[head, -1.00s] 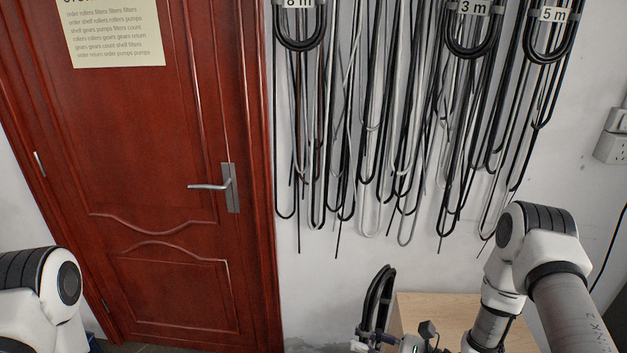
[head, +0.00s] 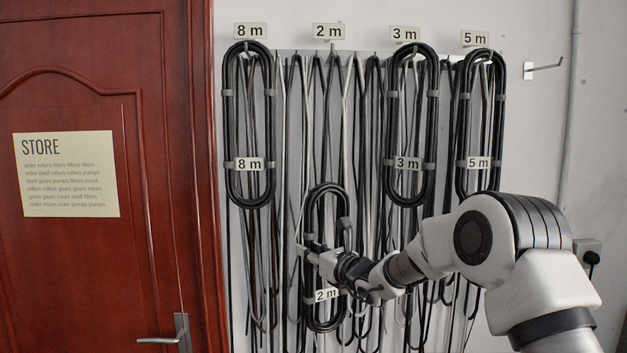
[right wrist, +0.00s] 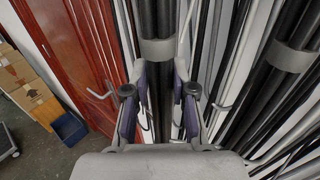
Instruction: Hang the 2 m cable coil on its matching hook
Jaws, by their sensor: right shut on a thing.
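The 2 m cable coil (head: 311,285) is a black oval loop with grey ties and a "2 m" tag (head: 326,295). It hangs upright in my right gripper (head: 318,252), in front of the loose cables on the wall. In the right wrist view, the fingers of my right gripper (right wrist: 158,98) are on either side of the black cable bundle (right wrist: 160,25), just below a grey tie. The 2 m hook (head: 329,47) is under the "2 m" sign (head: 328,31), above the coil and with no coil on it. My left gripper is not in view.
Coils labelled 8 m (head: 230,130), 3 m (head: 391,130) and 5 m (head: 463,130) hang on both sides. Many loose cables hang behind. An empty hook (head: 543,67) is at the far right. A red door (head: 150,200) stands left.

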